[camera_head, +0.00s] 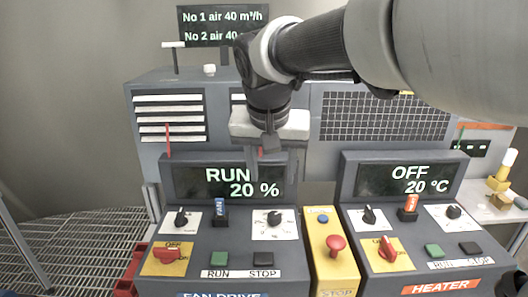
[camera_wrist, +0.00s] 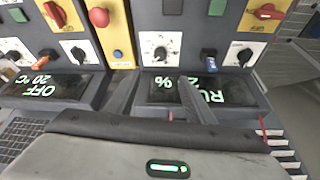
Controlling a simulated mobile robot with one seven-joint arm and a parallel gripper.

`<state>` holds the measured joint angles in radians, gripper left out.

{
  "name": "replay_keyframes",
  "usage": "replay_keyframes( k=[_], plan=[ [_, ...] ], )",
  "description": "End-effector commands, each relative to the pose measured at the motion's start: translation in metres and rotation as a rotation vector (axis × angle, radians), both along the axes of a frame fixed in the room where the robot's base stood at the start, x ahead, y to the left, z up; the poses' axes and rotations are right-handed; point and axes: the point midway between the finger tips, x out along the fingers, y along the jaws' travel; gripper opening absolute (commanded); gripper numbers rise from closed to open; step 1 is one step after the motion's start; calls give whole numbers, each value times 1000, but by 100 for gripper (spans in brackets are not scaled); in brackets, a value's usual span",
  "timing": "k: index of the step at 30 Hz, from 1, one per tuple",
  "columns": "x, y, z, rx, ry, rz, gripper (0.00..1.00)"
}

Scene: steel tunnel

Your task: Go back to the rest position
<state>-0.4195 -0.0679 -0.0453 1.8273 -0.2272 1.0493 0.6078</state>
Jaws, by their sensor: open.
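My gripper (camera_head: 271,165) is in front of the left console's display (camera_head: 222,181), which reads RUN and 20 %. It is open with nothing between its fingers. In the wrist view my gripper (camera_wrist: 158,98) shows two separated dark fingers over the same display, which appears upside down. My arm reaches in from the upper right of the head view. The gripper hides part of the display's right side. Whether a finger touches the console cannot be told.
The right console's display (camera_head: 407,179) reads OFF and 20 °C. A red emergency button (camera_head: 336,243) sits on a yellow panel between the consoles. Several knobs and buttons cover both fronts. A grey cabinet (camera_head: 160,90) stands behind. Grated floor (camera_head: 75,245) lies open at left.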

Motion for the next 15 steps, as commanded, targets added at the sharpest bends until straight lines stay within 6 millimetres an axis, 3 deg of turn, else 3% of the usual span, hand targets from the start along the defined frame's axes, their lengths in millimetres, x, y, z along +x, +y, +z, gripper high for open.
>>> replay_keyframes(
  k=[5,8,12,15],
  plan=[
    [-3,-4,2,2,-1,1,49],
    [-20,-22,9,9,-6,13,49],
    [-71,-65,18,19,-27,52,49],
    [-112,-90,14,18,-47,86,49]
  ],
)
